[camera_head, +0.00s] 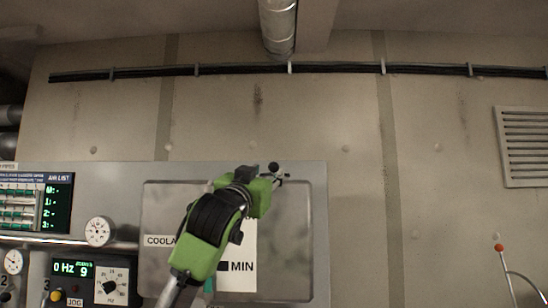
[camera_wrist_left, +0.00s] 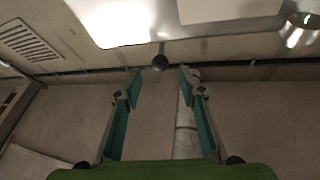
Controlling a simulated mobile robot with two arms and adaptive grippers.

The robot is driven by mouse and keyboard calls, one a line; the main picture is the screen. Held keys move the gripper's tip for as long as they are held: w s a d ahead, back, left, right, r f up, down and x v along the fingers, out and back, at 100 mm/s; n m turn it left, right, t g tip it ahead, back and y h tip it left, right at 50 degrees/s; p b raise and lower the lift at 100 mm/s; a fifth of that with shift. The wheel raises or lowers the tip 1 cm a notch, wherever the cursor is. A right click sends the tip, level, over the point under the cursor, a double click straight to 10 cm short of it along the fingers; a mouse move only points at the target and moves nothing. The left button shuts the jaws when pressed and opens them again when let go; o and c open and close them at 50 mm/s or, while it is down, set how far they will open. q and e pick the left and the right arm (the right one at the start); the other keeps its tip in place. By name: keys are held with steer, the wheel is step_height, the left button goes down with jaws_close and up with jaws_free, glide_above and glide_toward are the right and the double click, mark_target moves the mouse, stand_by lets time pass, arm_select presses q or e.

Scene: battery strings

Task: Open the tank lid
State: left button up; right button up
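The coolant tank (camera_head: 290,240) is a grey metal box front with rounded corners in the head view, partly covered by my left arm. A white label on it reads MIN, and a COOLA... label is cut off by the arm. A small black ball knob (camera_head: 273,167) shows at the tank's top edge; I cannot make out the lid itself. My left gripper (camera_head: 280,178) is at this knob. In the left wrist view its teal fingers (camera_wrist_left: 161,76) are open, with the black ball (camera_wrist_left: 160,62) between the tips, apparently touching neither. My right gripper is not in view.
A control panel with gauges (camera_head: 99,231), a green display (camera_head: 72,269) and a dial (camera_head: 110,287) stands left of the tank. A thin rod with a red tip (camera_head: 499,247) is at the right. A wall vent (camera_head: 525,147) is above it. The wall between is clear.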

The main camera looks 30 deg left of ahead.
mark_target(272, 167)
arm_select(q)
steer(key=p+x, duration=0.3)
steer(key=x, duration=0.3)
steer(key=shift+r, duration=0.15)
steer(key=shift+w+a+p, duration=0.1)
steer(key=shift+w+p, duration=0.2)
steer(key=shift+w, duration=0.2)
steer(key=shift+s+r, duration=0.1)
jaws_close()
